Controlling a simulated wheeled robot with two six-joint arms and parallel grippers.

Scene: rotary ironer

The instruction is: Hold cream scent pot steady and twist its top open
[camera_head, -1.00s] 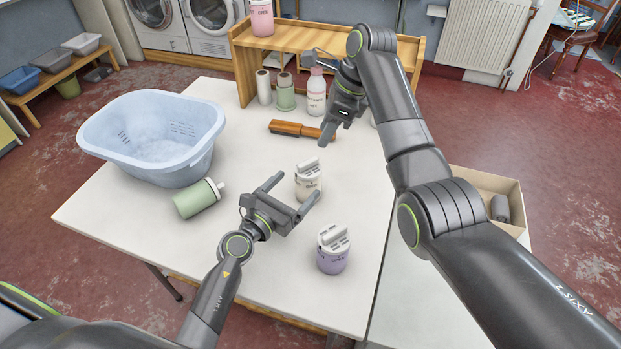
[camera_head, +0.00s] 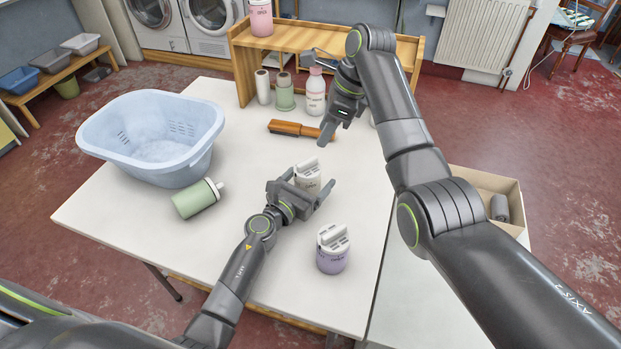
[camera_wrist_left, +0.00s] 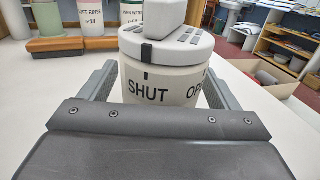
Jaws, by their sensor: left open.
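The cream scent pot (camera_head: 308,174) stands upright on the white table, with a grey-white ribbed top. In the left wrist view the pot (camera_wrist_left: 165,85) reads "SHUT" and, partly cut off, "OP..."; a dark mark on the top (camera_wrist_left: 147,52) sits above "SHUT". My left gripper (camera_head: 308,188) is open, its fingers on either side of the pot, with no clear sign that they press on it. My right gripper (camera_head: 322,98) hangs above the table behind the pot, near the brown-handled brush. Its fingers look spread apart, with nothing between them.
A purple pot (camera_head: 332,250) with a similar top stands close to my left gripper, nearer the front. A green bottle (camera_head: 196,199) lies on its side, by a blue basket (camera_head: 150,135). A wooden-handled brush (camera_head: 293,129) and several bottles stand or lie towards the back shelf.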

